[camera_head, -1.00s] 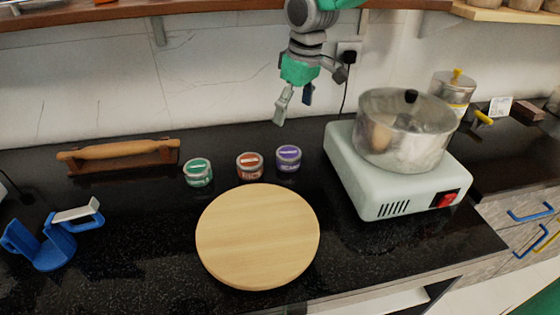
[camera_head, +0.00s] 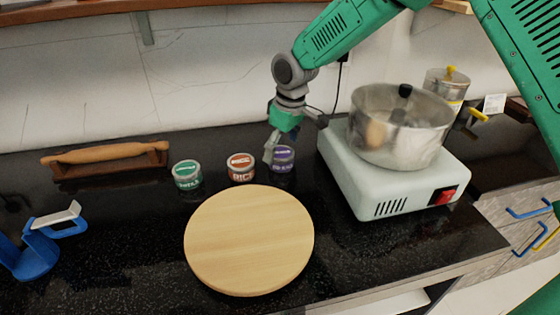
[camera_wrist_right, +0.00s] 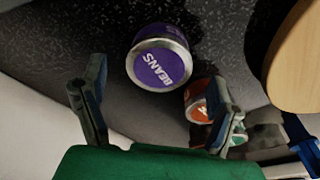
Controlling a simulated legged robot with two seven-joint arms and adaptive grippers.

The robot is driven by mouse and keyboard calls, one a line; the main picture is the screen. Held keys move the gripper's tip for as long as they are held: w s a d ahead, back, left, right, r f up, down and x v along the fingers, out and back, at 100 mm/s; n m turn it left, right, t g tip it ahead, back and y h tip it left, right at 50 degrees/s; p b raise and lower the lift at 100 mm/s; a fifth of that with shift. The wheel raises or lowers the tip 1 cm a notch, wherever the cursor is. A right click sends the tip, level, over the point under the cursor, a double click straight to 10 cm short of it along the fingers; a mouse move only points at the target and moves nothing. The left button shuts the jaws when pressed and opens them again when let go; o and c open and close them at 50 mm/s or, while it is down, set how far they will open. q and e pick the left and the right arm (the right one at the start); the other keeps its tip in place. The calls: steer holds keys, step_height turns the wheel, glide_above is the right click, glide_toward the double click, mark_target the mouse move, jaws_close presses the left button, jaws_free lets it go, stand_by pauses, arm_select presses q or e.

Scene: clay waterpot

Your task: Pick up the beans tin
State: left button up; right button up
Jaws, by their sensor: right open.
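The beans tin (camera_head: 284,160) is a small round tin with a purple lid and label, standing on the black counter to the right of the red-brown rice tin. In the right wrist view the beans tin (camera_wrist_right: 162,66) shows its purple lid, with BEANS readable, ahead of and between the two fingers. My right gripper (camera_head: 277,150) is at the beans tin and partly covers it in the head view. In the wrist view the right gripper (camera_wrist_right: 160,82) is open, with its fingers apart and nothing held. My left gripper is not in view.
The rice tin (camera_head: 241,168) stands close to the left of the beans tin, with a green-lidded tin (camera_head: 187,175) further left. A round wooden board (camera_head: 249,240) lies in front. A white hot plate (camera_head: 410,187) with a steel pot (camera_head: 395,135) stands on the right.

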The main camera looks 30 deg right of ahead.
steer(key=f, duration=0.2)
steer(key=shift+w+d+f, duration=0.2)
steer(key=shift+d+f, duration=0.05)
steer(key=shift+f, duration=0.05)
steer(key=shift+r, duration=0.1)
steer(key=shift+s+a, duration=0.1)
steer(key=shift+a, duration=0.1)
steer(key=c, duration=0.4)
steer(key=shift+a+r, duration=0.1)
steer(key=shift+a, duration=0.1)
steer(key=c, duration=1.1)
steer(key=shift+o, duration=0.2)
steer(key=shift+d, duration=0.1)
